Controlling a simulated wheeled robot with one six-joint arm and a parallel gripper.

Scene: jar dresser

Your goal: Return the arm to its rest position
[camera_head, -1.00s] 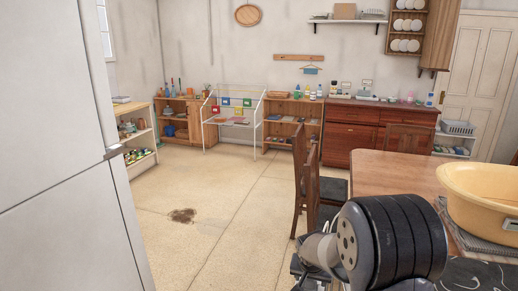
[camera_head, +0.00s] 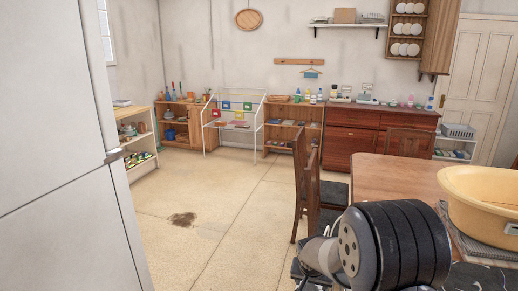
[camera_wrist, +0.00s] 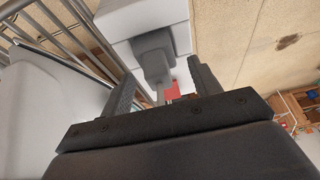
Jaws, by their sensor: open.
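My arm shows at the bottom right of the head view as a thick dark ribbed link with a grey joint beside it, low in front of the table. My gripper (camera_wrist: 162,68) is outside the head view. In the wrist view its two dark fingers stand well apart, with nothing held between them. Behind the fingers are white and grey surfaces, and a small red patch I cannot identify.
The wooden table (camera_head: 395,173) with a yellow basin (camera_head: 485,190) is at the right, close to my arm. A white cabinet or fridge (camera_head: 60,140) fills the left edge. The tiled floor (camera_head: 225,195) between is open.

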